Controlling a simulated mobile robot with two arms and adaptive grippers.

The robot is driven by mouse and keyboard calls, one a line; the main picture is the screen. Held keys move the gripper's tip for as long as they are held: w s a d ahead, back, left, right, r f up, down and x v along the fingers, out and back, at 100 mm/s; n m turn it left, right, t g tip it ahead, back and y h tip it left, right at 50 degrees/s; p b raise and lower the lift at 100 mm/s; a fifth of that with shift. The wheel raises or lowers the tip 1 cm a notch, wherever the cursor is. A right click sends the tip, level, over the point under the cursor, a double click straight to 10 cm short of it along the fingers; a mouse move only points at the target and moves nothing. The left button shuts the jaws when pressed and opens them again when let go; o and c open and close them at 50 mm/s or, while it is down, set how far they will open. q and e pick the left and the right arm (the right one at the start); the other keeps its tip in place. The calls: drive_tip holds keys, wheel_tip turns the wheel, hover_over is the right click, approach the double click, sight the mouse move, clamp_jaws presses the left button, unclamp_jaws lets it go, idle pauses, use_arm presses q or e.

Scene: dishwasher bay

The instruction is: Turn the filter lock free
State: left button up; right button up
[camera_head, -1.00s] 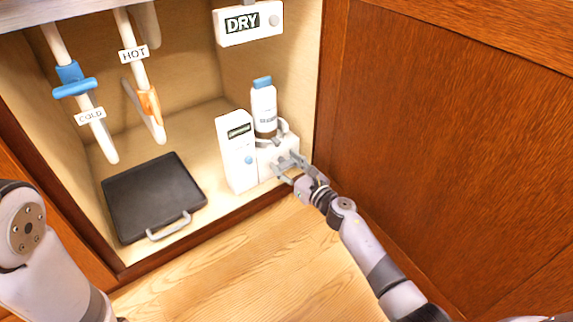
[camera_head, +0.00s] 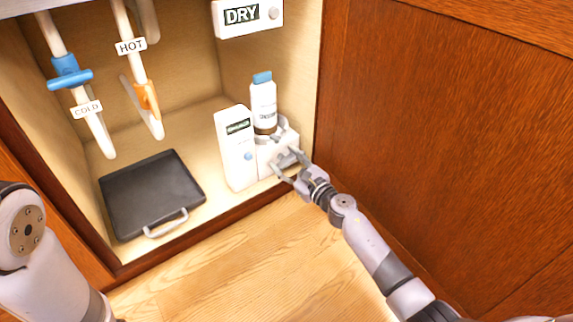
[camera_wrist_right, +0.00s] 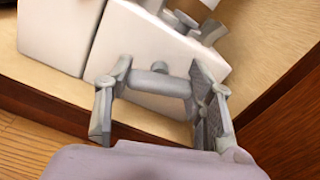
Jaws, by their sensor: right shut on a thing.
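The filter lock (camera_wrist_right: 158,84) is a grey bar handle on the front of a low white housing (camera_wrist_right: 135,45) in the right wrist view. My right gripper (camera_head: 289,165) is at the housing's front in the head view. The right wrist view shows its two fingers at the two ends of the bar, shut on it. The bar lies across between the fingers and looks turned relative to the housing's edges. In the head view the fingers mostly hide the lock. My left arm shows at the left edge, but its gripper is out of view.
A white dispenser (camera_head: 236,150) stands just left of the housing, and a blue-capped bottle (camera_head: 263,102) is behind. A black tray (camera_head: 150,190) lies on the cabinet floor. Blue (camera_head: 70,75) and orange (camera_head: 149,98) valve handles hang left. A brown panel (camera_head: 430,130) stands close right.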

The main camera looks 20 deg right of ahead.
drive_tip(key=n, duration=0.2)
drive_tip(key=shift+a+n, duration=0.1)
drive_tip(key=shift+n, duration=0.3)
drive_tip(key=n, duration=0.4)
drive_tip(key=shift+n, duration=0.3)
drive_tip(key=n, duration=0.3)
drive_tip(key=shift+n, duration=0.3)
drive_tip(key=shift+f+n, duration=0.1)
drive_tip(key=shift+n, duration=1.7)
drive_tip(key=o, duration=1.2)
drive_tip(key=shift+s, duration=0.1)
